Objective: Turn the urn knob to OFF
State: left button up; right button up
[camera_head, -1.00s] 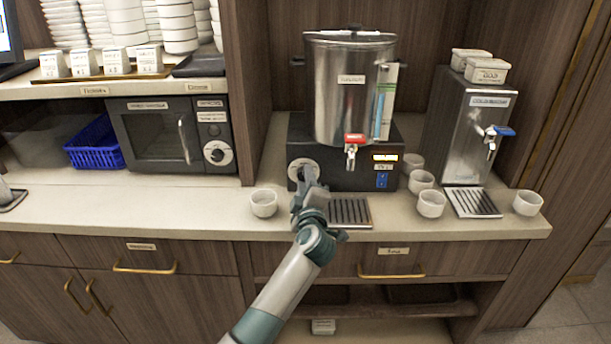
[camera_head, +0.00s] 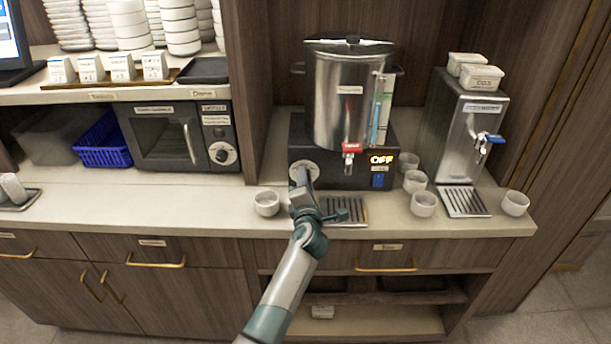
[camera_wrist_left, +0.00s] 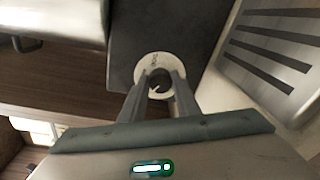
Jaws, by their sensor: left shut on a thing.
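The metal urn (camera_head: 337,100) stands on a dark base on the counter. The base's lit display (camera_head: 382,159) reads OFF. The urn knob sits on a pale round dial (camera_head: 304,167) at the base's front left. My left gripper (camera_head: 302,180) reaches up to the dial and is shut on the knob. In the left wrist view my left gripper's two fingers (camera_wrist_left: 160,90) straddle the knob in front of the pale dial (camera_wrist_left: 148,66). The fingers hide most of the knob. My right gripper is in no view.
A white cup (camera_head: 266,203) stands left of the gripper and several more stand right of the urn. A drip tray (camera_head: 345,222) lies below the urn's red-labelled tap. A cold-water dispenser (camera_head: 462,130) stands at the right, a microwave (camera_head: 165,140) at the left.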

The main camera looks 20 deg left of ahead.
pick_arm(q)
jog(key=shift+f+n, duration=0.15)
jog(key=shift+n, duration=0.25)
jog(key=o, duration=1)
jog(key=shift+o, duration=0.2)
jog(key=shift+s, duration=0.2)
jog(key=b+v, duration=0.1)
jog(key=v, duration=1.6)
jog(key=shift+b, duration=0.4)
